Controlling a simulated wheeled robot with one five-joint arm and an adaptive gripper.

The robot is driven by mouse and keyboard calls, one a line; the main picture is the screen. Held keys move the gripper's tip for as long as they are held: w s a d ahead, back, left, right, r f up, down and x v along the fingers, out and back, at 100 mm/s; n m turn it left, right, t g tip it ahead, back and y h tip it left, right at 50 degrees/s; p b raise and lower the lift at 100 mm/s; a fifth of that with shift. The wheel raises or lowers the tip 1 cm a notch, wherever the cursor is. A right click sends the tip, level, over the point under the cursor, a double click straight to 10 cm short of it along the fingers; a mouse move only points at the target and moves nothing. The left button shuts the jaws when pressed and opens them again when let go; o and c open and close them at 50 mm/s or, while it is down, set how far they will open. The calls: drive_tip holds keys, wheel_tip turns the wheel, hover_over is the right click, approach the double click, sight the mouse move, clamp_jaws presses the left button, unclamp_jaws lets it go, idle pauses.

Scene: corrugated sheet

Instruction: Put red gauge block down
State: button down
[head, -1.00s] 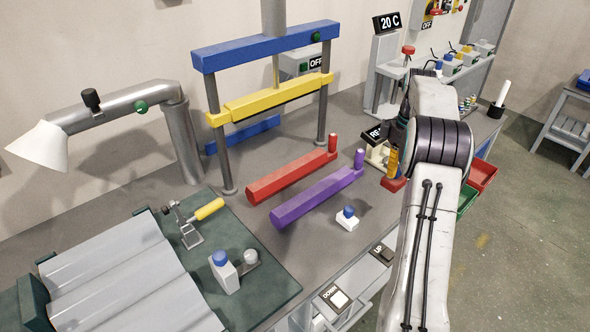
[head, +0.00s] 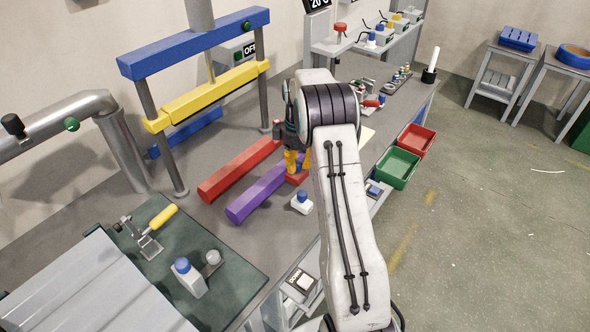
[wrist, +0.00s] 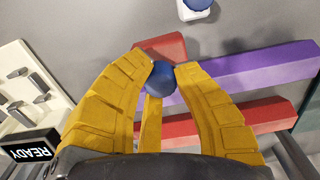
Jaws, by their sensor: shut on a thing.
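The red gauge block (head: 297,179) is a red piece with a blue knob; it also shows in the wrist view (wrist: 160,47). My gripper (head: 294,163) is shut on it, with the yellow fingers in the wrist view (wrist: 166,68) on either side of the blue knob. The block is over the grey bench by the near side of the purple bar (head: 257,192). I cannot tell whether its underside touches the bench.
A red bar (head: 240,168) lies beside the purple one. A small white block with a blue knob (head: 302,204) stands close by on the bench. A READY stand (wrist: 35,90) is at the left in the wrist view. Green (head: 398,167) and red (head: 416,140) bins hang off the bench edge.

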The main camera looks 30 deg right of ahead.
sight(295, 175)
drive_tip(key=shift+w+a+f, duration=0.15)
drive_tip(key=shift+a, duration=0.1)
wheel_tip(295, 175, down, 3)
drive_tip(key=p, duration=0.4)
drive_tip(key=shift+f, duration=0.55)
drive_tip(key=c, duration=1.4)
unclamp_jaws()
drive_tip(key=shift+f, duration=0.1)
